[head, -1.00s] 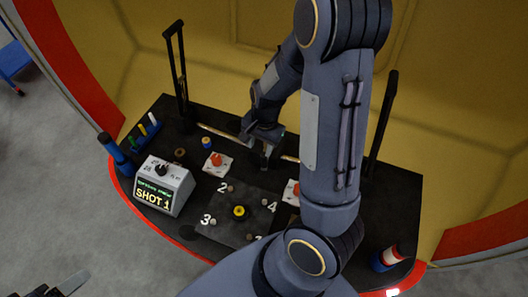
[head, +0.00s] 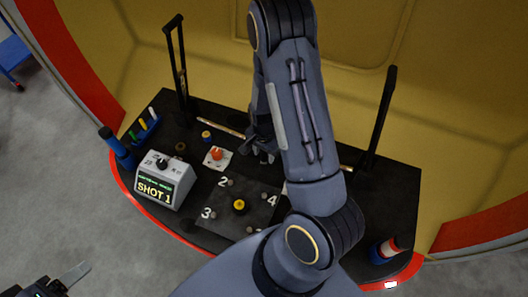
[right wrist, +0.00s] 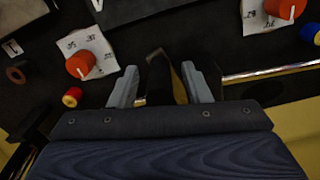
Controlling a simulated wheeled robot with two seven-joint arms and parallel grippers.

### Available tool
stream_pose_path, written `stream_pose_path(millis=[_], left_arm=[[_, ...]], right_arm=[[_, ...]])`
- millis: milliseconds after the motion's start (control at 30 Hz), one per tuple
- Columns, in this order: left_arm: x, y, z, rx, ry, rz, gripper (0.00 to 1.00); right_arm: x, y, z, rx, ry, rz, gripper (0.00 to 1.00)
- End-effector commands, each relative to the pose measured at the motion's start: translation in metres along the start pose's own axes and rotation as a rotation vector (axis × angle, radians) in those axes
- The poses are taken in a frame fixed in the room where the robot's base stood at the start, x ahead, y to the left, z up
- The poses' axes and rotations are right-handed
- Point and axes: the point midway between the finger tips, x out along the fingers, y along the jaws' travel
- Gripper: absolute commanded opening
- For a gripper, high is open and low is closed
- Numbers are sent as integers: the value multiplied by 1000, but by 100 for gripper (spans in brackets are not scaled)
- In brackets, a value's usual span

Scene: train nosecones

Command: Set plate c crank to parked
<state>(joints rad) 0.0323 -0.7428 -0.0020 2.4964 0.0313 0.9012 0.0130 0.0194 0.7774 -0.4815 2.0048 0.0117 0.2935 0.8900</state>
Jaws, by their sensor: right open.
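One red-orange knob on a white marked plate (head: 216,155) stands left of my right gripper (head: 262,152) in the head view. In the right wrist view, one red knob with a white pointer line (right wrist: 80,65) sits on a white plate (right wrist: 97,42) at left. Another red knob (right wrist: 285,8) is at the top right. I cannot tell which plate is c. My right gripper (right wrist: 160,84) is open, touching neither knob; a dark upright piece shows between its fingers. My left gripper (head: 72,277) is at the bottom left, partly out of frame, its jaws unclear.
A grey box reading SHOT 1 (head: 165,183) stands at left on the black table. A numbered dark panel with a yellow knob (head: 239,205) lies in front. A pale rod (head: 222,130) runs along the back between tall black posts. A blue, red and white cylinder (head: 384,251) stands at right.

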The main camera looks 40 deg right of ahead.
Motion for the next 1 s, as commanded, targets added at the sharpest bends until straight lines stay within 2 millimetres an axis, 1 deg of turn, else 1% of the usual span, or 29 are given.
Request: stream_pose_path(millis=[133,400,467,767,1000], left_arm=[[0,0,0,0,0,0,65],[0,0,0,0,0,0,65],[0,0,0,0,0,0,65],[1,0,0,0,0,0,65],[7,-3,3,0,0,0,65]], right_arm=[[0,0,0,0,0,0,42],[0,0,0,0,0,0,7],[0,0,0,0,0,0,0],[0,1,-1,-7,1,-1,0],[1,8,-5,-81,1,-2,0]])
